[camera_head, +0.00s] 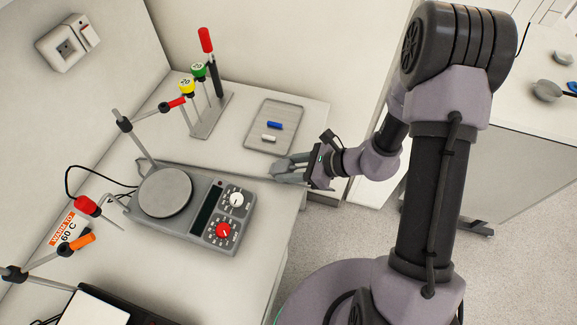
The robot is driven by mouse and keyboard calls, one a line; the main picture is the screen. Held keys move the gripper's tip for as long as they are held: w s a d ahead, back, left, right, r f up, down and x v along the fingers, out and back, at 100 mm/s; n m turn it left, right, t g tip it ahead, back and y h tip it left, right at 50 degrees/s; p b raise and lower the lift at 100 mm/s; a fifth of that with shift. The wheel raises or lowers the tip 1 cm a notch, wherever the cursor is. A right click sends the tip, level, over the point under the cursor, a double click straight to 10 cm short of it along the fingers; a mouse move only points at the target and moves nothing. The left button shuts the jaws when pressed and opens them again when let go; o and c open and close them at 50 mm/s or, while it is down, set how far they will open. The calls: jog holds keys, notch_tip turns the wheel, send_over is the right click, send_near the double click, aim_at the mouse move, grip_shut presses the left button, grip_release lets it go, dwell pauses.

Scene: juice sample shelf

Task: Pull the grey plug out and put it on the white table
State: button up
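A pale wall socket (66,43) with a squarish face and a small red-marked switch is on the wall at the upper left. I cannot make out for certain a grey plug in it. My gripper (274,171) points left over the right edge of the white table (265,208), just below a grey tray. Its two grey fingers look apart, with nothing between them. It is far from the socket.
A grey hotplate (165,193) with red and white knobs stands mid-table, with rods and clamps around it. A rack (212,116) with coloured tops stands behind. The grey tray (287,112) holds a blue and a white piece. Another white bench (520,75) is at right.

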jog(key=o, duration=0.4)
jog(key=shift+o, duration=0.2)
jog(key=p+v, duration=0.4)
jog(key=v, duration=1.3)
jog(key=shift+r, duration=0.25)
jog(key=shift+d, duration=0.1)
jog(key=s+a+r+n+t+h+b, duration=0.1)
jog(key=s+a+r+n+h+b, duration=0.1)
jog(key=s+r+n+h+b, duration=0.2)
jog(key=s+a+r+n+t+h+b, duration=0.1)
jog(key=s+a+r+n+h+b, duration=0.2)
jog(key=s+n+b, duration=0.4)
notch_tip(320, 180, up, 2)
jog(key=s+n+h, duration=0.1)
jog(key=n, duration=0.5)
jog(key=shift+a+n+h+b, duration=0.25)
jog(key=shift+n+h+b, duration=0.05)
jog(key=shift+b, duration=0.1)
